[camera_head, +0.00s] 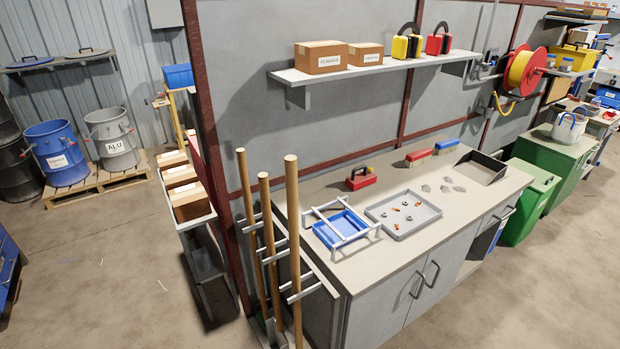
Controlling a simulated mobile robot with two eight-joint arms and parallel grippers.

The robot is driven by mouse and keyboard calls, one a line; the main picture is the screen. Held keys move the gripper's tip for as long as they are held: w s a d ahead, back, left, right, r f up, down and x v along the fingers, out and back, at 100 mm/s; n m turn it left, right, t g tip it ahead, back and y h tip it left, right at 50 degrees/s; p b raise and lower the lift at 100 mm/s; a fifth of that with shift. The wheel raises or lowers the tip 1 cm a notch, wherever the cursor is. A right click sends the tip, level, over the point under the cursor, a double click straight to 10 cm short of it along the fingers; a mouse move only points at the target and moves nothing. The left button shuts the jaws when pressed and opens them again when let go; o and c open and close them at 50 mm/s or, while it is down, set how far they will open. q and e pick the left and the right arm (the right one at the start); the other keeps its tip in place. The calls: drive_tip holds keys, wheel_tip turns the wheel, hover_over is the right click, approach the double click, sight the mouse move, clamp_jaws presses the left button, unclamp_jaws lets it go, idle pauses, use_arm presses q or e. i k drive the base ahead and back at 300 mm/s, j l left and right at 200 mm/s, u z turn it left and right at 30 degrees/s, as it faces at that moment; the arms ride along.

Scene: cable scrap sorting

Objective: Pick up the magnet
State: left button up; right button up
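A red block with a black handle (361,179), which looks like the magnet, sits upright on the workbench top (330,183), near the wall. A grey tray (403,231) with several small metal and copper-coloured pieces lies in front of it. A blue tray in a white frame (342,228) stands to the left of the grey tray. Neither of my grippers is in view.
Red (418,158) and blue (446,146) brush-like blocks, several grey lumps (445,188) and a dark open tray (482,167) lie further right on the bench. Long wooden handles (294,250) rise at its left end. A shelf (370,68) hangs above. Floor in front is clear.

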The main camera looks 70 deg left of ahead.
sight(355, 182)
drive_tip(key=i+u, duration=0.15)
drive_tip(key=u, duration=0.3)
drive_tip(key=i+u, duration=0.15)
drive_tip(key=u, duration=0.25)
drive_tip(key=i+u, duration=0.15)
drive_tip(key=u, duration=0.3)
drive_tip(key=i+u, duration=0.15)
drive_tip(key=u, duration=0.25)
drive_tip(key=i+u, duration=0.15)
drive_tip(key=u, duration=0.25)
drive_tip(key=i+u, duration=0.15)
drive_tip(key=u, duration=0.3)
drive_tip(key=i+u, duration=0.1)
drive_tip(key=u, duration=0.3)
drive_tip(key=i+l+u, duration=0.1)
drive_tip(key=u, duration=0.3)
drive_tip(key=i+l+u, duration=0.3)
drive_tip(key=k+j, duration=0.1)
